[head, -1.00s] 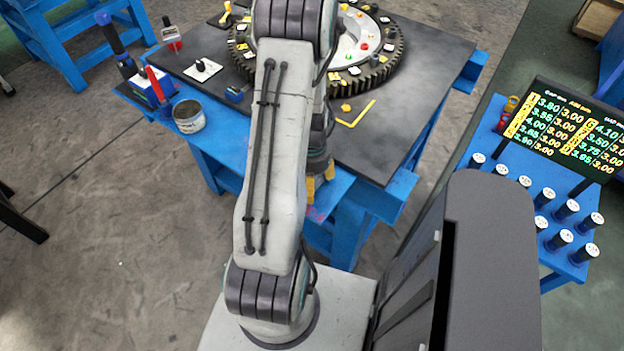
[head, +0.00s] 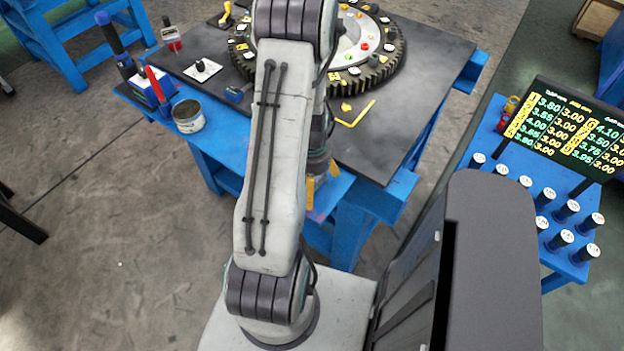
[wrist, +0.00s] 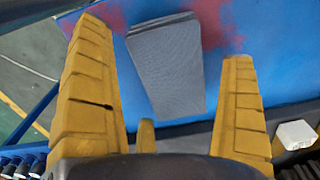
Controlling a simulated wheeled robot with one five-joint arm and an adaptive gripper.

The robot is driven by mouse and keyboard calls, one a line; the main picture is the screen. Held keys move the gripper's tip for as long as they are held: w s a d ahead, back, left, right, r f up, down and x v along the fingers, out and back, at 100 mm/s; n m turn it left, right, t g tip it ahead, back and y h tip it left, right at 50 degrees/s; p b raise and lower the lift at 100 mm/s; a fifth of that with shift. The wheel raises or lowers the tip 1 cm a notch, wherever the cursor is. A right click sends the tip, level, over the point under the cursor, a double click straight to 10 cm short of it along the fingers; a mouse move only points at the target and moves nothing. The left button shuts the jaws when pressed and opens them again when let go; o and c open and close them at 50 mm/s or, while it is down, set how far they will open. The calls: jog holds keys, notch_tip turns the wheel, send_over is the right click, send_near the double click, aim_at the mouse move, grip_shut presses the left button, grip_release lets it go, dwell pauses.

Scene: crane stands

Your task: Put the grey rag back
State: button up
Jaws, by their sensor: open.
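The grey rag (wrist: 168,65) lies as a flat, folded rectangle on a blue surface with red smears (wrist: 222,20) in the wrist view. My gripper (wrist: 163,42) is open, with one yellow finger to the left and one to the right of the rag in the picture. The fingers do not close on the rag, and I cannot tell how far above the surface they are. In the head view, my gripper (head: 321,180) points down over the blue lower ledge (head: 338,187) at the table's near side. The rag cannot be made out there.
The dark tabletop (head: 430,75) carries a large gear ring (head: 385,70) with many small parts. An open can (head: 188,117) stands on the ledge at left. A blue stand (head: 505,205) with dark, white-topped cylinders and a display (head: 567,125) is at right. A small white block (wrist: 295,134) shows in the wrist view.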

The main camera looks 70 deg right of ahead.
jog(key=shift+r, duration=0.15)
notch_tip(320, 180, up, 12)
jog(key=w+a+r+n+h, duration=0.1)
jog(key=w+a+r+n, duration=0.45)
jog(key=w, duration=0.45)
jog(key=w+a+r+n+t, duration=0.1)
jog(key=w+a+r+n, duration=0.3)
jog(key=a, duration=0.4)
jog(key=w+a+r+n+t, duration=0.25)
jog(key=a+n, duration=0.25)
jog(key=a, duration=0.3)
jog(key=s+a+r+n+y, duration=0.1)
jog(key=s+a+r+n, duration=0.1)
jog(key=a+n, duration=0.5)
jog(key=shift+s+a+t, duration=0.3)
jog(key=shift+a+t, duration=0.15)
jog(key=shift+a, duration=1.45)
jog(key=shift+d, duration=0.1)
